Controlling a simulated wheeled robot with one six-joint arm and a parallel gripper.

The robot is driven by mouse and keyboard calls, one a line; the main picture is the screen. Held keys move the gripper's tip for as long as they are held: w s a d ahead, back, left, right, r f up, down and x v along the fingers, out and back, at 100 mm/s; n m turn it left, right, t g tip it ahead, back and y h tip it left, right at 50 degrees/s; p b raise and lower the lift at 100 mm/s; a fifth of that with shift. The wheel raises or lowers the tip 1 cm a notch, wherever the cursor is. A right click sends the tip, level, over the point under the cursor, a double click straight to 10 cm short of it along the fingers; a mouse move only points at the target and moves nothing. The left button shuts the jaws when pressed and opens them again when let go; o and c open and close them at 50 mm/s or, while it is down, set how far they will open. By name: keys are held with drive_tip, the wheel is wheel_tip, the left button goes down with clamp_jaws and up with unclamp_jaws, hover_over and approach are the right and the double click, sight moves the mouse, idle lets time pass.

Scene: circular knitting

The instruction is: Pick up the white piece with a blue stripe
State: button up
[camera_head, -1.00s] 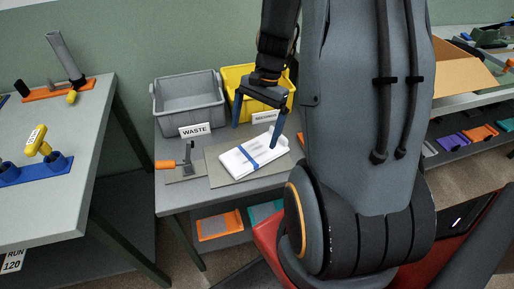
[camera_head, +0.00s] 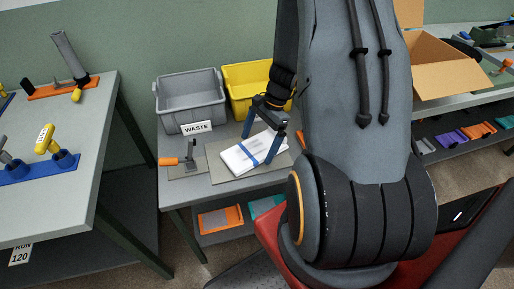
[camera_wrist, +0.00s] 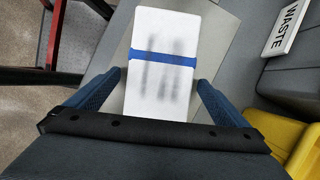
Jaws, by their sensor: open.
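The white piece with a blue stripe (camera_head: 243,158) lies flat on a grey-beige mat (camera_head: 215,161) on the middle table. It also shows in the wrist view (camera_wrist: 180,26), with the blue stripe across its middle and soft dark shadows on it. My gripper (camera_head: 262,133) is open and empty above the piece, with its blue fingers pointing down. In the wrist view my fingers (camera_wrist: 160,84) stand on either side of the near part of the piece, apart from it. I cannot tell the exact height of the fingertips above it.
A grey bin (camera_head: 190,100) with a WASTE sign (camera_head: 197,127) and a yellow bin (camera_head: 244,82) stand behind the piece. An orange-handled tool (camera_head: 182,159) is to its left. Another table (camera_head: 82,150) with yellow and orange items stands at the left.

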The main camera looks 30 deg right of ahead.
drive_tip(key=shift+a+f, duration=0.1)
drive_tip(key=shift+f, duration=0.15)
drive_tip(key=c, duration=1)
drive_tip(key=shift+r, duration=0.1)
